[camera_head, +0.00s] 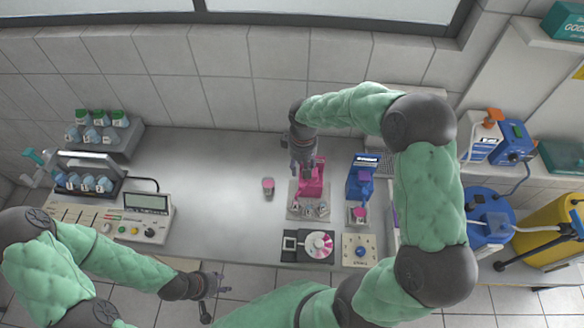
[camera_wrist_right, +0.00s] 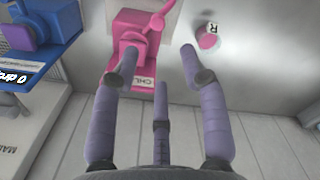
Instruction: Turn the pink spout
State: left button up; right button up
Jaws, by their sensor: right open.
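The pink machine (camera_head: 314,186) stands on the counter. In the right wrist view its pink body (camera_wrist_right: 150,55) carries the pink spout (camera_wrist_right: 133,42) and a thin pink lever (camera_wrist_right: 157,20). My right gripper (camera_head: 303,168) is above and behind the machine in the head view. It is open with its fingers spread; in the right wrist view (camera_wrist_right: 160,62) the left fingertip overlaps the spout's lower end. I cannot tell whether they touch. Nothing is held. My left gripper (camera_head: 213,284) is off the counter's front edge, fingers apart, empty.
A blue machine (camera_head: 362,178) stands just right of the pink one. A small pink-topped cup (camera_head: 268,187) stands to its left. Several small cups sit on a tray (camera_head: 297,213) in front.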

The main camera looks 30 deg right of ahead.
aim_at(302, 185)
jog(key=f, duration=1)
jog(key=shift+s+f, duration=0.1)
jog(key=shift+s, duration=0.15)
grip_shut()
